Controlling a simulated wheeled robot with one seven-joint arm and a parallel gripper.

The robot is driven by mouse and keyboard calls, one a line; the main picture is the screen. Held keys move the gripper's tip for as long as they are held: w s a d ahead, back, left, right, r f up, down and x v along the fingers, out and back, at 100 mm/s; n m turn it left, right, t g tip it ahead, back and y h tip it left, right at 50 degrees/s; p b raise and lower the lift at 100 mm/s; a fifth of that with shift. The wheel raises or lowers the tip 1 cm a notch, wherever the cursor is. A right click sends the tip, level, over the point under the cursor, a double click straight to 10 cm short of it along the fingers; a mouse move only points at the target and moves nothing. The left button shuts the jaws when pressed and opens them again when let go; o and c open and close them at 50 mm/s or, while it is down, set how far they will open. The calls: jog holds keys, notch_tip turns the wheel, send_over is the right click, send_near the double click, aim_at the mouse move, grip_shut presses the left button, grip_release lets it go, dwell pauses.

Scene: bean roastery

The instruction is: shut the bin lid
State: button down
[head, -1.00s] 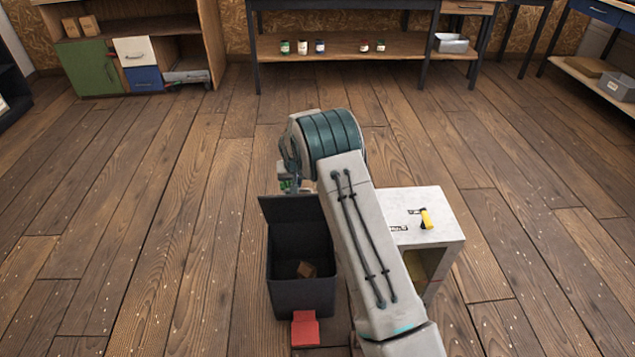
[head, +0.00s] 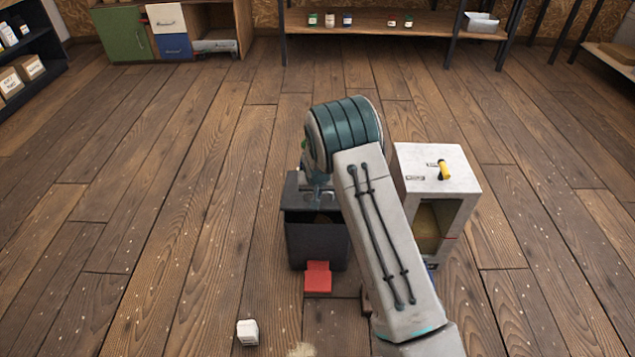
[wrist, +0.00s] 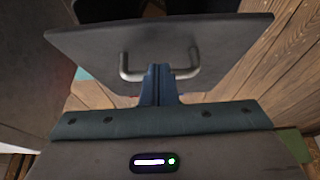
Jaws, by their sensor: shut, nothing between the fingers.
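The dark bin (head: 317,243) stands on the wooden floor with a red pedal (head: 318,278) at its front. Its lid (head: 300,184) is raised at the back, and my arm hides part of the lid and opening. In the wrist view the lid (wrist: 225,35) fills the top, with a grey bar handle (wrist: 128,70) on the face towards me. My gripper (wrist: 158,72) is shut with nothing in it. Its fingertips are at the lid's face between the two ends of the handle; I cannot tell if they touch. In the head view the fingers are mostly hidden.
A white open-fronted cabinet (head: 440,165) with a yellow handle on top stands close to the right of the bin. A small white box (head: 247,332) lies on the floor at front left. Floor to the left is clear. A workbench (head: 400,22) stands at the back.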

jog(key=f, duration=0.2)
jog(key=s+f+b, duration=0.1)
jog(key=f, duration=0.1)
jog(key=s+f+b, duration=0.1)
jog(key=f, duration=0.1)
jog(key=shift+s, duration=0.2)
jog(key=shift+r, duration=0.1)
